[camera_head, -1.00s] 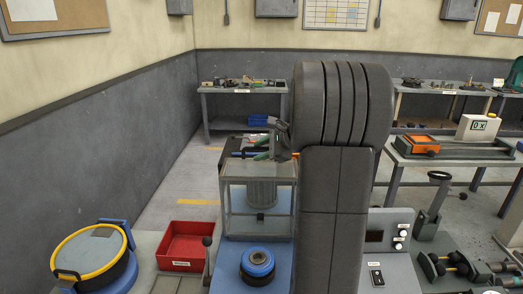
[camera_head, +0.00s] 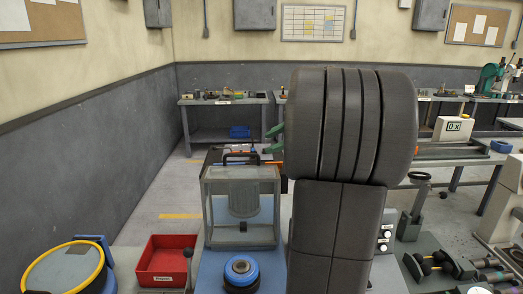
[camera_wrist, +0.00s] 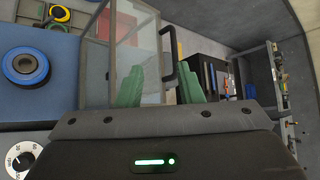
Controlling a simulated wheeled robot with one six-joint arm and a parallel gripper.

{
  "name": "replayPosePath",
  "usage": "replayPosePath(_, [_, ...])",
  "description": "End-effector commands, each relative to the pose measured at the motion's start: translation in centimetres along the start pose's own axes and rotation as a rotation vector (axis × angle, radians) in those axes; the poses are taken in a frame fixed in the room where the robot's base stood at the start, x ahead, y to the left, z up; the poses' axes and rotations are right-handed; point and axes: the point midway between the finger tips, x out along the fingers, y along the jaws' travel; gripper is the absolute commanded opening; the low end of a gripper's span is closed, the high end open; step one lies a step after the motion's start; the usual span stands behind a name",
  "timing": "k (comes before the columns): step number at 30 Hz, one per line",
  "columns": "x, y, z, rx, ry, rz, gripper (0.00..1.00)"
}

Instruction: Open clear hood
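The clear hood (camera_head: 216,212) is a see-through box with a grey frame, standing over a grey cylinder on the blue press base. It looks closed. Its black handle (camera_head: 240,155) is at the top. In the wrist view the hood (camera_wrist: 122,40) is at upper centre, with the handle (camera_wrist: 173,62) on its right side. My gripper (camera_wrist: 160,84) has green fingers spread apart, one either side of the handle in the picture; contact cannot be told. In the head view, green fingertips (camera_head: 276,138) show right of the hood top; my arm hides the rest.
A blue ring part (camera_head: 241,270) sits in front of the hood. A red bin (camera_head: 165,260) and a yellow-rimmed round fixture (camera_head: 65,270) are at left. A control panel (camera_head: 386,235) is at right, partly behind my arm. A back bench (camera_head: 225,99) stands beyond open floor.

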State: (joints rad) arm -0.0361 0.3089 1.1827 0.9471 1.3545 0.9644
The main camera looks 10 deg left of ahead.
Motion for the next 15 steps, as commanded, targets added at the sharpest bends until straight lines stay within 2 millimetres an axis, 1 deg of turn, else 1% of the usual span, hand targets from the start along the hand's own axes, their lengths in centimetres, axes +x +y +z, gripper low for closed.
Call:
replayPosePath(3, [-0.80, 0.00, -0.01, 0.000, 0.001, -0.001, 0.33])
replayPosePath(11, [-0.95, -0.03, 0.05, 0.000, 0.000, 0.000, 0.33])
replayPosePath(12, [-0.94, -0.02, 0.04, 0.000, 0.000, 0.000, 0.30])
replayPosePath(14, [-0.91, 0.04, -0.13, -0.002, 0.003, 0.004, 0.18])
replayPosePath(15, [-0.86, 0.17, -0.47, -0.007, 0.011, 0.011, 0.10])
